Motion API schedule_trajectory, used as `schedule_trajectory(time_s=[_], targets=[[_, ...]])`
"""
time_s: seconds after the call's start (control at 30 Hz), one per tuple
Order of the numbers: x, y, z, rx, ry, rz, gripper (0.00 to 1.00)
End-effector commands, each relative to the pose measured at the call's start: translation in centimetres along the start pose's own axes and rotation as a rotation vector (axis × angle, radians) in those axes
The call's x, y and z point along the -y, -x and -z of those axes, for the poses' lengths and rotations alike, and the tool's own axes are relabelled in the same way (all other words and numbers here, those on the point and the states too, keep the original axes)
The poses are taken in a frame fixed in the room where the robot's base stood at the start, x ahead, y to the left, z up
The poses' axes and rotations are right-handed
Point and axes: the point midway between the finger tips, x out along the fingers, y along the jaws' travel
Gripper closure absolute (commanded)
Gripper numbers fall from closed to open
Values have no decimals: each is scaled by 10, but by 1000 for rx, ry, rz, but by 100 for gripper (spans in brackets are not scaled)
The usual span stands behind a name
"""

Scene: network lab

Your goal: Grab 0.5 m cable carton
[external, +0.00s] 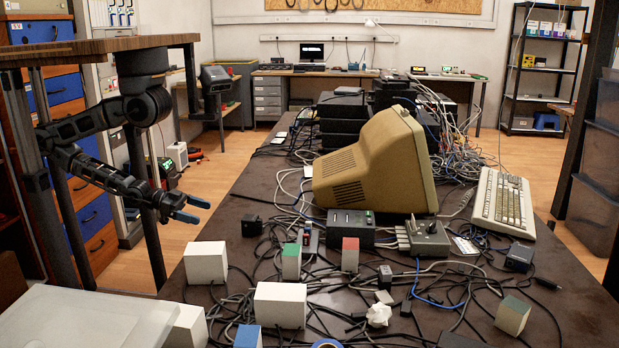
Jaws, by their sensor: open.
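Small cartons stand among the cables on the dark table: a green-faced carton (291,262), a red-topped carton (350,255), a blue-faced carton (247,337) and a green-topped carton (512,315) at the right. White boxes (206,263) stand near them, one of them (280,305) in the front middle. No length label is readable, so I cannot tell which is the 0.5 m cable carton. My gripper (192,209) is open and empty, with blue-tipped fingers. It is at the left, apart from all the cartons, beside the table's left edge.
Tangled cables cover much of the table (238,205). A beige monitor (375,165), a keyboard (503,204) and a grey switch box (427,238) stand behind the cartons. A white lid or case (80,320) fills the front left. A shelf (540,85) with boxes stands at the back right.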

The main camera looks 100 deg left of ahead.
Motion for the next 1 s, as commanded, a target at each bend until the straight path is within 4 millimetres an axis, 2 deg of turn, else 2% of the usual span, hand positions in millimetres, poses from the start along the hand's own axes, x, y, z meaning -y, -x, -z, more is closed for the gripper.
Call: schedule_trajectory(time_s=[0.4, 0.57, 0.77, 0.87, 1.0], targets=[[0, 0, 0, 0, 0, 0, 0], [0, 0, 0, 0, 0, 0, 12], [0, 0, 0, 0, 1, -1, 12], [-8, -5, -8, 12, 40, -24, 12], [-39, -16, -39, 74, 183, -109, 12]])
